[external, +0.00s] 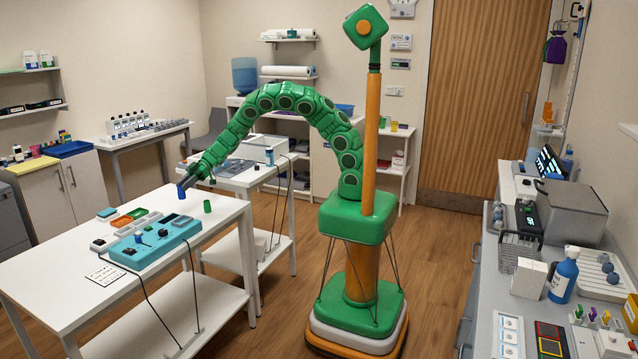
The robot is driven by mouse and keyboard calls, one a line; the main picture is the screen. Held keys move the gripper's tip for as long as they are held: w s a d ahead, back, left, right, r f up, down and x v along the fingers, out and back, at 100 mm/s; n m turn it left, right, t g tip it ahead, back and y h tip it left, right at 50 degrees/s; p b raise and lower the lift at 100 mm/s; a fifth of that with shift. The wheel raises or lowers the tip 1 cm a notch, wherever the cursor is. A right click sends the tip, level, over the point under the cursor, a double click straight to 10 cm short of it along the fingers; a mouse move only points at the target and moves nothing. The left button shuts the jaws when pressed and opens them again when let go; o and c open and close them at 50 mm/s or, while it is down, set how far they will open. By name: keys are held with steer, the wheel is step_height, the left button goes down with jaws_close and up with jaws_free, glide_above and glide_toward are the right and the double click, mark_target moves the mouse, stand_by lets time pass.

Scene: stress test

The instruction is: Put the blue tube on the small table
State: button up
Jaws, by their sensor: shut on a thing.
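My gripper (185,181) is shut on the blue tube (181,191), a small dark blue cylinder. Whether the tube's lower end touches anything is hard to tell at this size. A smaller white table (228,183) stands behind and to the right of the long one, partly hidden by my arm. It has a lower shelf, and some small items and a white and blue box lie on its top.
A green cup (207,206) stands on the long table just right of the tube. A crowded counter (470,280) runs along the right side.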

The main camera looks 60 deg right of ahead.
steer(key=shift+w+a+f, duration=0.45)
steer(key=shift+w+f, duration=0.4)
steer(key=shift+f, duration=0.15)
steer(key=shift+w+a+f, duration=0.5)
steer(key=shift+w+f, duration=0.3)
steer(key=shift+f, duration=0.2)
steer(key=shift+w+a+f, duration=0.45)
steer(key=shift+w+f, duration=0.4)
steer(key=shift+f, duration=1.75)
steer(key=o, duration=1)
steer(key=shift+f, duration=0.15)
steer(key=shift+d+r, duration=0.15)
steer(key=shift+r, duration=0.05)
steer(key=v, duration=1.1)
steer(key=shift+o, duration=0.8)
steer(key=shift+d+r, duration=0.1)
steer(key=shift+d, duration=0.2)
